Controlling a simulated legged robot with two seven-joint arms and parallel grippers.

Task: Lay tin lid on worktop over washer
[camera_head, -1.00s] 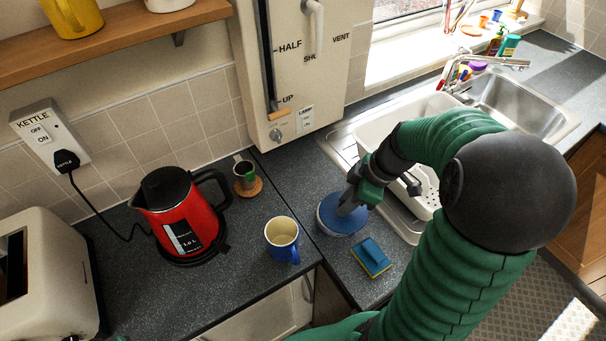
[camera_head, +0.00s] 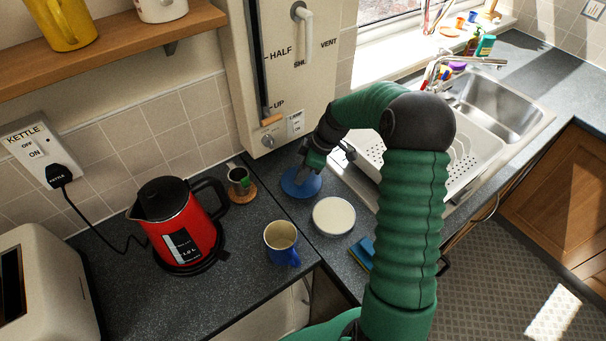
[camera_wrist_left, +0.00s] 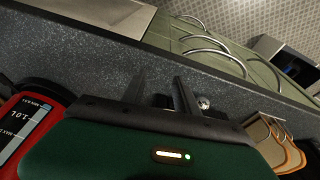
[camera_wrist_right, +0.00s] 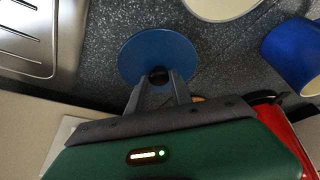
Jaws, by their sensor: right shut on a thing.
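The blue round tin lid (camera_head: 293,188) is in my right gripper (camera_head: 304,168), low over the dark worktop (camera_head: 278,212) between the wall heater and the tin. In the right wrist view the gripper (camera_wrist_right: 159,80) is shut on the dark knob at the centre of the lid (camera_wrist_right: 150,48). I cannot tell whether the lid touches the worktop. The uncovered cream tin (camera_head: 333,217) stands just in front and to the right of the lid. My left gripper (camera_wrist_left: 158,78) shows only in the left wrist view, its fingers apart with nothing between them.
A blue mug (camera_head: 282,243), a red kettle (camera_head: 184,225) and a small metal cup on a cork coaster (camera_head: 242,194) stand to the left. A blue and yellow sponge (camera_head: 362,253) lies by the tin. The sink (camera_head: 500,105) is to the right.

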